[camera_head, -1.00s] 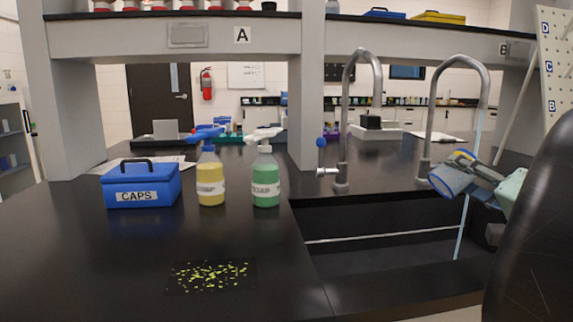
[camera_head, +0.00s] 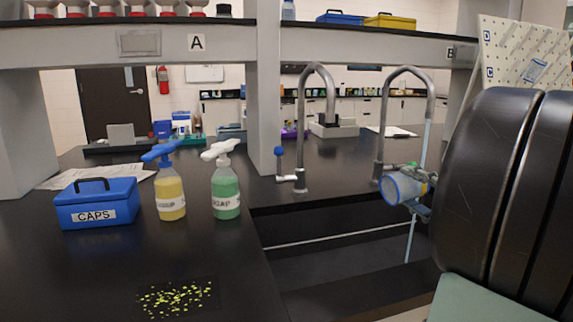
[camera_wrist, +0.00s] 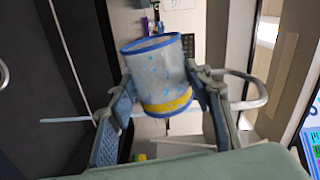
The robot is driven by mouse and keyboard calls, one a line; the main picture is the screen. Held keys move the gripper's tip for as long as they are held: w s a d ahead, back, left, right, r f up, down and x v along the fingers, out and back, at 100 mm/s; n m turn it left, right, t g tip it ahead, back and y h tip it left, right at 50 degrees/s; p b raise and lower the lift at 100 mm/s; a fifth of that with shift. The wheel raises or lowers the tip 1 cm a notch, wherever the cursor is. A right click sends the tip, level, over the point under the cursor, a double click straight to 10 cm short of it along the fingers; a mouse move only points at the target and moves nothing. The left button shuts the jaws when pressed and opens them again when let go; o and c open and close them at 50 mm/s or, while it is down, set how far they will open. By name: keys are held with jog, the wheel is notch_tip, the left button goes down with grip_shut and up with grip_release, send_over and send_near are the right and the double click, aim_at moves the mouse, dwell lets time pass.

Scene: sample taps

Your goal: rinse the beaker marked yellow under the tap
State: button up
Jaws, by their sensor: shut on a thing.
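The beaker marked yellow (camera_head: 398,188) is clear, with a blue rim and a yellow band near its base, seen in the wrist view (camera_wrist: 160,75). My gripper (camera_wrist: 160,104) is shut on it, one finger on each side. In the head view my gripper (camera_head: 418,190) holds it tipped over, its mouth facing left and toward the camera, above the sink. The right tap (camera_head: 406,72) is running. Its pale blue stream (camera_head: 411,240) shows above and below the beaker. Light blue drops show on the beaker. I cannot tell whether the stream enters it.
The black sink (camera_head: 330,262) lies below. The left tap (camera_head: 302,110) has a blue-knobbed valve and shows no water. Yellow and green pump bottles (camera_head: 170,195) (camera_head: 226,192) and a blue CAPS box (camera_head: 97,203) stand left. A speckled mat (camera_head: 178,297) lies in front. My arm blocks the right side.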

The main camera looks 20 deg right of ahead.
jog(key=m+p, duration=0.5)
jog(key=p, duration=0.4)
jog(key=m+p, duration=0.2)
jog(key=p, duration=0.1)
jog(key=m+p, duration=0.1)
jog(key=p, duration=0.1)
jog(key=shift+a+f+m+p, duration=0.1)
jog(key=shift+f+m+p, duration=0.25)
jog(key=shift+m+p, duration=0.05)
jog(key=shift+a+f+m, duration=0.1)
jog(key=shift+f+m, duration=0.1)
jog(key=shift+m, duration=0.4)
jog(key=m+p, duration=0.1)
jog(key=m, duration=0.1)
jog(key=m+p, duration=0.1)
jog(key=m, duration=0.1)
jog(key=shift+a+f+p, duration=0.25)
jog(key=shift+p, duration=0.1)
jog(key=m+p, duration=0.1)
jog(key=m, duration=0.1)
jog(key=m+p, duration=0.1)
jog(key=shift+w+a+m, duration=0.1)
jog(key=shift+a+m, duration=0.2)
jog(key=shift+m, duration=0.1)
jog(key=shift+a+f+m+p, duration=0.15)
jog(key=shift+f+m+p, duration=0.15)
jog(key=shift+m+p, duration=0.65)
